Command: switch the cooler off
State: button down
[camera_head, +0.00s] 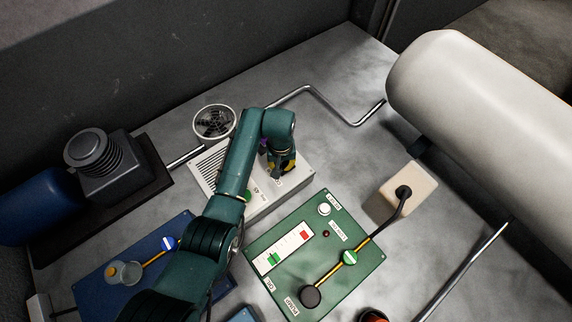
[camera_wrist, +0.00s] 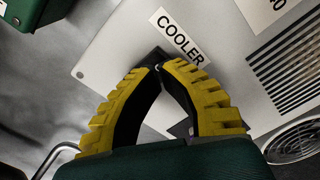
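The cooler is a pale box (camera_head: 293,180) with a slotted grille (camera_head: 208,167) at its left end. In the wrist view its top face (camera_wrist: 115,60) carries a label reading COOLER (camera_wrist: 180,38). A dark switch plate (camera_wrist: 150,56) sits beside that label, partly covered by the fingertips. My gripper (camera_head: 287,166) is over the right part of the box. In the wrist view its yellow fingers (camera_wrist: 158,68) meet at the tips over the dark plate. They look shut; no switch lever shows clearly, and I cannot tell whether anything is pinched.
A green control panel (camera_head: 337,283) with a lever and buttons lies in front. A blue panel (camera_head: 110,290) is at lower left. A round fan (camera_head: 214,122) and bent metal pipe (camera_head: 317,91) lie behind the cooler. A large white cylinder (camera_head: 480,110) fills the right.

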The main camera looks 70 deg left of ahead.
jog(key=shift+f+b, duration=0.5)
jog(key=shift+f, duration=0.45)
dwell(0.3)
notch_tip(320, 180, up, 7)
jog(key=p, duration=0.7)
jog(key=shift+r+p, duration=0.15)
jog(key=shift+p, duration=0.15)
